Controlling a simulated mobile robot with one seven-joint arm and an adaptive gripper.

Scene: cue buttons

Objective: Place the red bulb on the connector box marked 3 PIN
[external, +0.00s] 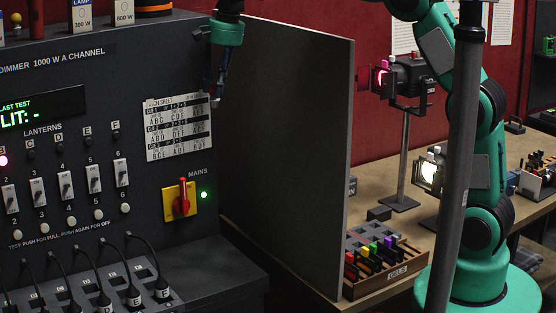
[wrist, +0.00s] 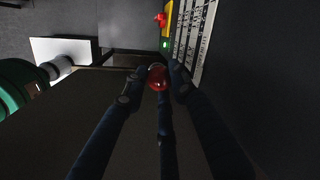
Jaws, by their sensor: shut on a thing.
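The red bulb (wrist: 158,78) is a small glossy red ball in the wrist view. My gripper (wrist: 157,86) has its dark fingers closed around it. In the external view my gripper (external: 214,92) hangs pointing down beside the right edge of the dimmer panel, in front of the cue sheet's upper right corner. The bulb is too small to make out clearly there. I cannot make out a 3 PIN mark on any box in either view.
The dimmer panel (external: 120,190) fills the left, with a cue sheet (external: 178,128) and a red mains switch (external: 182,198). A tall grey partition (external: 290,130) stands right of it. Behind are a gels tray (external: 395,274), stage lamps (external: 405,78) and a wooden table (external: 527,150).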

